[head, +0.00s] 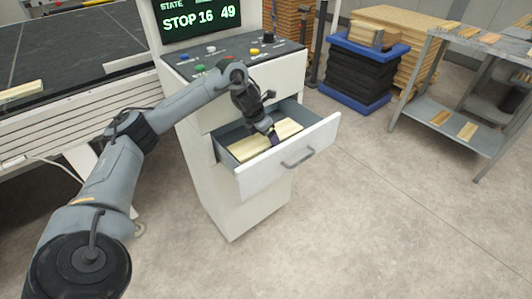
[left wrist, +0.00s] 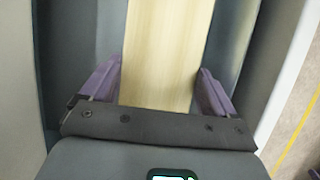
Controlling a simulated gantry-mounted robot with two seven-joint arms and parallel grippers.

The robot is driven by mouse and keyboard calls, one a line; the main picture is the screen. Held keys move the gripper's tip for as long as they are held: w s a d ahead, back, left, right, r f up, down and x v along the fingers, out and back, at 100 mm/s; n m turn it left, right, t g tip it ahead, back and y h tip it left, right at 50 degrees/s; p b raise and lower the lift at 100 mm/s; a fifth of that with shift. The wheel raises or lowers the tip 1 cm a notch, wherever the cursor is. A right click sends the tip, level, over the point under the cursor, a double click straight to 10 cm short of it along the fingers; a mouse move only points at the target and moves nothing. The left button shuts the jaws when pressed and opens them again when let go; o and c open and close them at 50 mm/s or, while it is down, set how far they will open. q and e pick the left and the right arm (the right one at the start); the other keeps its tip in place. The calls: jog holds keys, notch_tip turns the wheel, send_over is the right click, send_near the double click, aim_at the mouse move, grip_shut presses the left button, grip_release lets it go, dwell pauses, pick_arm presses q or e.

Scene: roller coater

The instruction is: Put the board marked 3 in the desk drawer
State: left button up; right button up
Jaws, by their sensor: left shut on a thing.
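The drawer (head: 262,178) of the white desk cabinet is pulled open. A pale wooden board (head: 250,147) is inside the drawer, low between its walls. My left gripper (head: 273,138) reaches down into the drawer and is shut on this board. In the left wrist view the board (left wrist: 165,55) lies between the two purple fingers (left wrist: 160,90), with grey drawer walls on both sides. No number shows on the visible face of the board, so I cannot tell its mark. I cannot tell whether it touches the drawer floor. My right gripper is out of view.
The control panel (head: 283,50) with buttons is above the drawer, under a screen (head: 200,16). A conveyor (head: 70,50) is on the left, with a board (head: 22,91) on it. A metal rack (head: 450,115) with several boards stands right. The floor before the drawer is clear.

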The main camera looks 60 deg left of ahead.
pick_arm(q)
notch_tip(320, 180, down, 5)
jog(key=b, duration=0.2)
jog(key=shift+b, duration=0.3)
jog(key=shift+f, duration=0.35)
jog(key=o, duration=1.1)
jog(key=shift+c, duration=0.2)
jog(key=shift+r, duration=0.1)
jog(key=p+v, duration=0.4)
jog(key=v, duration=0.6)
jog(key=shift+s+r+p, duration=0.15)
jog(key=shift+r+p, duration=0.15)
jog(key=shift+p, duration=0.05)
jog(key=shift+s+d+r, duration=0.1)
jog(key=shift+s+r, duration=0.2)
jog(key=shift+r, duration=0.25)
